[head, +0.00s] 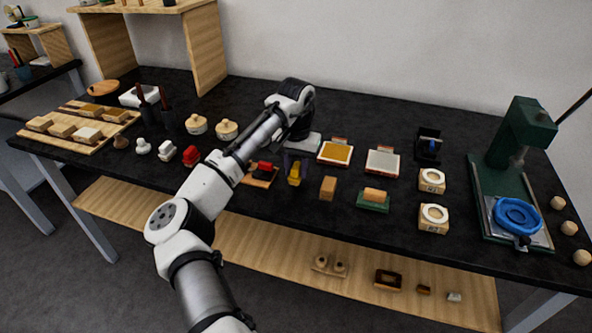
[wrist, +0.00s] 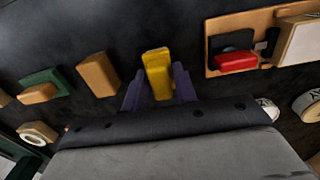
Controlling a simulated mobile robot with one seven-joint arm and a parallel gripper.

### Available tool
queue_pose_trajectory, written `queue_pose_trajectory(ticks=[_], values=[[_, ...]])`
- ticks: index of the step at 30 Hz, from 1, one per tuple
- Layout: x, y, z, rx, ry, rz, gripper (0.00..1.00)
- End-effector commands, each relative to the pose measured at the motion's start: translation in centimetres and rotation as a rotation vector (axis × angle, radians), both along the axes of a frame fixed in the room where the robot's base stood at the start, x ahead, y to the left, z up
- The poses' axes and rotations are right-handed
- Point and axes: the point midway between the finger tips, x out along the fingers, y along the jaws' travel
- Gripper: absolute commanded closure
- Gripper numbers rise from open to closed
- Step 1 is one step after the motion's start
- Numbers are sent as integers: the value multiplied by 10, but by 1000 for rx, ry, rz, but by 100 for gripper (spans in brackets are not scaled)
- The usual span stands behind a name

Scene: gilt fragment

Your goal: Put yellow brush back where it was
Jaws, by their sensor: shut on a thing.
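The yellow brush (head: 294,174) is between the fingers of my gripper (head: 294,163), near the middle of the black table. In the wrist view the yellow brush (wrist: 158,72) stands out between the two purple fingers of my gripper (wrist: 159,90), which are shut on it. Its lower end is hidden by the gripper body. I cannot tell whether it touches the table. A wooden board (head: 262,181) with a red and black item lies just left of the gripper. A plain wooden block (head: 328,188) stands just right of it.
A green tray with a wooden block (head: 374,199) lies further right, with two framed pads (head: 335,152) behind. Bare table shows in front of the gripper.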

Motion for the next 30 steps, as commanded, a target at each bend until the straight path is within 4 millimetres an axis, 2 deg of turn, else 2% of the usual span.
queue_pose_trajectory(ticks=[4,14,15,19,20,30], values=[[0,1,-16,0,1,1,93],[0,0,-20,-1,0,0,93],[0,0,-20,0,0,0,69],[0,0,-20,0,0,0,52],[0,0,-20,0,0,0,50],[0,1,-17,1,-1,0,50]])
